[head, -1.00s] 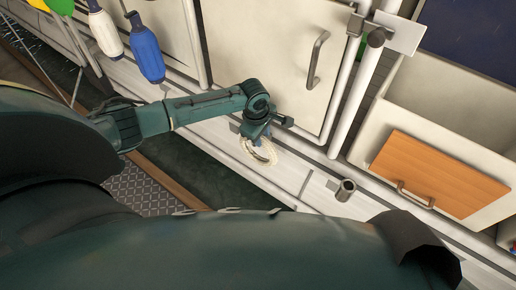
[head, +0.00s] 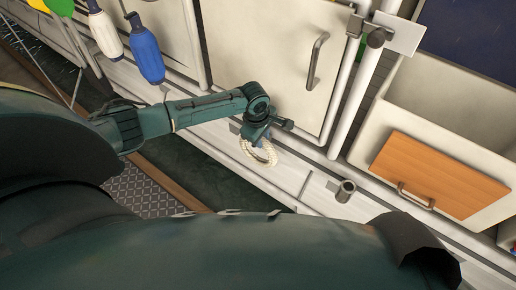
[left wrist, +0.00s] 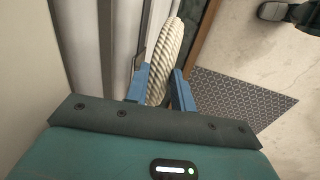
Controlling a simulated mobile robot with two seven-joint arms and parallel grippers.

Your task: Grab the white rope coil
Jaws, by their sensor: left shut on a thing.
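The white rope coil (head: 262,156) hangs from my left gripper (head: 257,140), beside the white ledge below the cabinet door in the head view. In the left wrist view the rope coil (left wrist: 165,60) shows as twisted white strands between the two blue fingers of my left gripper (left wrist: 162,88), which is shut on it. My right gripper does not show in either view.
A white cabinet door (head: 285,60) with a grey handle and white pipes stand behind the gripper. An open box (head: 440,130) with an orange-brown drawer front (head: 440,173) is at right. Blue and white fenders (head: 146,50) hang at upper left. A patterned mat (left wrist: 240,100) lies on the floor.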

